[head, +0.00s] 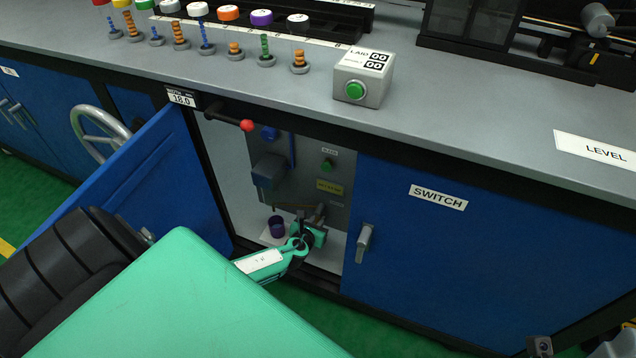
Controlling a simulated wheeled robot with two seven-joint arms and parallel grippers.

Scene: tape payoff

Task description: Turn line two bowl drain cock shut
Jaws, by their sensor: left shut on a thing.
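The cabinet under the bench stands open, and a grey panel (335,208) with fittings shows inside it. A small brownish metal cock (319,213) sits low on this panel, above a white base. My left gripper (308,238), green with dark jaws, reaches in from the lower left and is shut at this cock, seemingly on its handle. The jaws hide much of the handle, so its exact angle cannot be read. A dark purple cup (277,227) stands just left of the gripper. My right gripper does not show clearly.
A red-knobbed lever (247,125) juts out above the opening. A green-button box (362,80) and several spindles stand on the bench (450,110).

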